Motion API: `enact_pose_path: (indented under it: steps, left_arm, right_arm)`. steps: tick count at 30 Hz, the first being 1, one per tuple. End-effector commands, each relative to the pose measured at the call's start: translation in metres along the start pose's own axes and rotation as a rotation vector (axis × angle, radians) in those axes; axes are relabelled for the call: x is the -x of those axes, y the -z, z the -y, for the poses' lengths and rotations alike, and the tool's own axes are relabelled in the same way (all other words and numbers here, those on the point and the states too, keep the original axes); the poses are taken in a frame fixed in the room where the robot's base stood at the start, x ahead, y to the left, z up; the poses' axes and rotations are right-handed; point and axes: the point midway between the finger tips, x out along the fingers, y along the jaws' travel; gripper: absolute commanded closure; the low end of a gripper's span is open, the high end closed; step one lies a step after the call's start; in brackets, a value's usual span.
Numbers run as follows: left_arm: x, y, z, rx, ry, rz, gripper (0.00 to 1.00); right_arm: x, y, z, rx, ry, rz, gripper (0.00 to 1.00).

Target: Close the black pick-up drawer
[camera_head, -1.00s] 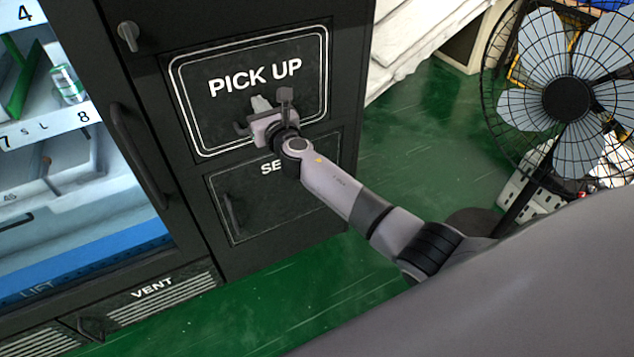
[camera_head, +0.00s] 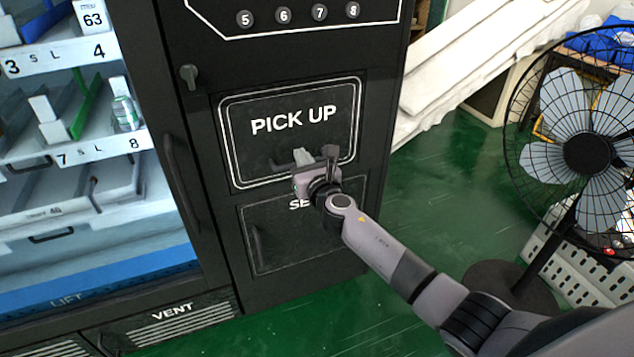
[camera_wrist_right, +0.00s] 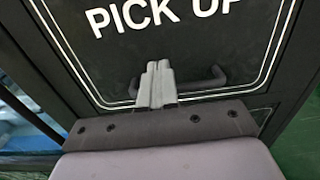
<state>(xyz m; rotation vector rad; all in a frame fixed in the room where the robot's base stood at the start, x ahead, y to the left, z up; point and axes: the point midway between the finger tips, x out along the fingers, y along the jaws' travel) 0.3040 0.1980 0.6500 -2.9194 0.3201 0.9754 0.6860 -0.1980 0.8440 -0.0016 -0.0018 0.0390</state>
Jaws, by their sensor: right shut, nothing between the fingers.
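The black pick-up drawer (camera_head: 262,146) is a panel with a white outline and the words PICK UP on the front of the black vending machine. Its front looks flush with the machine, or nearly so. My right gripper (camera_head: 303,158) is in front of the lower part of this panel, by its dark handle, which shows in the right wrist view (camera_wrist_right: 215,80). In that view the gripper's fingers (camera_wrist_right: 156,84) are together, with nothing between them. I cannot tell whether they touch the panel. My left gripper is not in view.
A second black panel (camera_head: 285,245) with a handle is below the drawer. A glass-fronted shelf section with a long door handle (camera_head: 181,180) is at the left. A caged fan (camera_head: 588,155) stands at the right. The green floor (camera_head: 440,205) between them is clear.

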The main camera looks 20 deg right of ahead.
Motion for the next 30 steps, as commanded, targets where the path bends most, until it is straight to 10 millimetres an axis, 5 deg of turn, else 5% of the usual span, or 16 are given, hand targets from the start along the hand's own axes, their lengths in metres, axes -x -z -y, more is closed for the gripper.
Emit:
enact_pose_path:
  steps: [12, 25, 30]
  left_arm:
    - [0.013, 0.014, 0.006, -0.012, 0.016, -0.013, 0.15]
    - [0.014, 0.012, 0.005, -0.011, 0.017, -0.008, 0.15]
    - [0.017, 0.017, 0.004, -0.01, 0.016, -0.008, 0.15]
  right_arm:
    - [0.064, -0.002, 0.0, 0.002, 0.001, -0.002, 1.0]
    - [0.088, 0.001, 0.0, -0.01, 0.002, -0.005, 1.0]
    - [0.111, 0.024, -0.002, -0.268, 0.011, -0.079, 1.0]
